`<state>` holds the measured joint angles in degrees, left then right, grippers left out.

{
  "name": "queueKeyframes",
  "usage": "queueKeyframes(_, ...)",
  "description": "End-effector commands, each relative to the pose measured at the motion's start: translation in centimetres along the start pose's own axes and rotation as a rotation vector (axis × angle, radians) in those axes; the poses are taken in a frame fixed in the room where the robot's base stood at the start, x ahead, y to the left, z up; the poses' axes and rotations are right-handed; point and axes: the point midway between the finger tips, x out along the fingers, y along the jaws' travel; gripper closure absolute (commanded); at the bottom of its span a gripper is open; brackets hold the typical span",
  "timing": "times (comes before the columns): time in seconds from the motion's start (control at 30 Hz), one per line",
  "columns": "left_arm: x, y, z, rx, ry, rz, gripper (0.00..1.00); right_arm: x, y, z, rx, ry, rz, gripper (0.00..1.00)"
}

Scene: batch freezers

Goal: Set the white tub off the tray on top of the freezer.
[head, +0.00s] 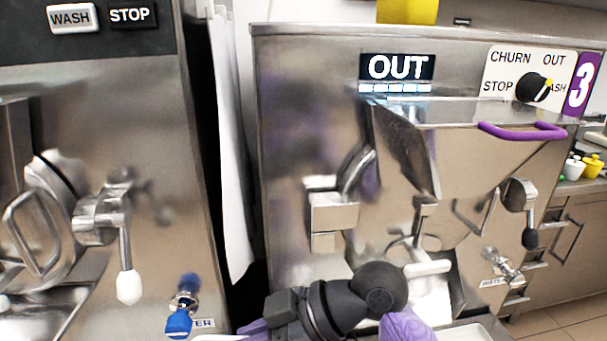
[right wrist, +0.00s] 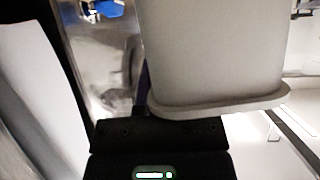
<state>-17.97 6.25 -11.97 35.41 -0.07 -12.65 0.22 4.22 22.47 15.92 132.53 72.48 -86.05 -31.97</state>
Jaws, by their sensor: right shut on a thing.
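The white tub (right wrist: 215,55) fills the upper middle of the right wrist view, close to the camera, with its rim (right wrist: 220,106) towards my gripper's body. My right gripper (right wrist: 160,130) is shut on it; the fingers are mostly hidden behind the tub. In the head view, a dark arm joint of mine hides part of the area below the freezer's outlet. A white surface (head: 432,302) shows there, but I cannot tell whether it is the tub. A pale tray edge (head: 478,332) shows at the bottom. My left gripper is not in view.
The steel freezer numbered 3 (head: 300,130) has a purple handle (head: 522,131) and protruding levers. A yellow container (head: 407,10) stands on its top. Another freezer (head: 100,110) stands at left, with a narrow gap and hanging white sheet (head: 232,150) between them.

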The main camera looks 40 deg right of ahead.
Motion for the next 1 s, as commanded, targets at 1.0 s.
queueKeyframes(1.0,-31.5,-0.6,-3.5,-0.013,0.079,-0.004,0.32,-16.4,-0.6,-29.2,-0.045,0.037,0.024,1.00)
